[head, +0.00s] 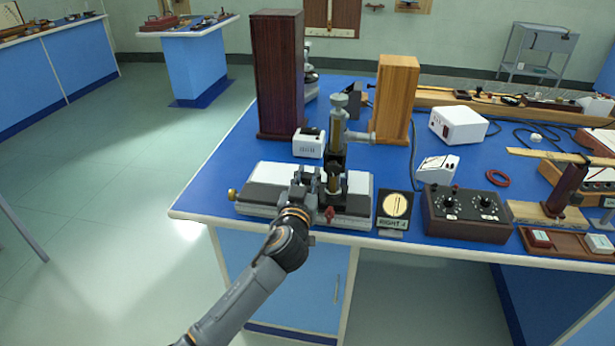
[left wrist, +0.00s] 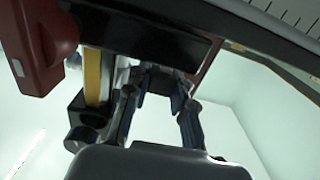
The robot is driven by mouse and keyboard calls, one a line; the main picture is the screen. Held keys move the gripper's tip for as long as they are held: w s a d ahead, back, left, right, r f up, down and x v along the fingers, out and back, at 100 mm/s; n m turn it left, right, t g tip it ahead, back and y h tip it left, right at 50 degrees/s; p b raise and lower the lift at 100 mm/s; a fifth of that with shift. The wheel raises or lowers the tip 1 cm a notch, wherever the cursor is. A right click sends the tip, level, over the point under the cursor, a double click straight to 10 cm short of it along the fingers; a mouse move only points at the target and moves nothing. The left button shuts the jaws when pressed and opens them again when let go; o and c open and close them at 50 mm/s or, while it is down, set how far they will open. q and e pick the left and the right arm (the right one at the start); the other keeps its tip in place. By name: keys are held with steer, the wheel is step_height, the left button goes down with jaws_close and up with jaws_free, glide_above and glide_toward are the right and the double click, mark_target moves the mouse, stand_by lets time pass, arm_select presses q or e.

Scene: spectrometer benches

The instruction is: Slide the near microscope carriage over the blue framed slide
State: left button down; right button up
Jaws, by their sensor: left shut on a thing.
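The near microscope carriage (head: 337,152) is a dark upright with a grey eyepiece tube and a brass part, standing on a long bench with white plates (head: 268,174) and a scale along its front. My left gripper (head: 304,180) reaches in from the front and is shut on the carriage, low on its left side. In the left wrist view, the fingers (left wrist: 160,88) are under a dark bar, beside a brass column (left wrist: 92,76) and a red part (left wrist: 42,45). I cannot make out a blue framed slide; the arm and carriage hide part of the bench. My right gripper is not in view.
A small white device (head: 308,143) and tall dark (head: 278,75) and wooden (head: 394,97) boxes stand behind. Blue tabletop is free at the left.

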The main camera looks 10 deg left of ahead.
arm_select(q)
steer(key=shift+b, duration=0.35)
steer(key=shift+d, duration=0.3)
steer(key=c, duration=1.1)
jaws_free()
steer(key=shift+a, duration=0.1)
steer(key=shift+s, duration=0.25)
steer(key=s, duration=1.1)
steer(key=shift+s+a, duration=0.15)
steer(key=shift+s, duration=0.15)
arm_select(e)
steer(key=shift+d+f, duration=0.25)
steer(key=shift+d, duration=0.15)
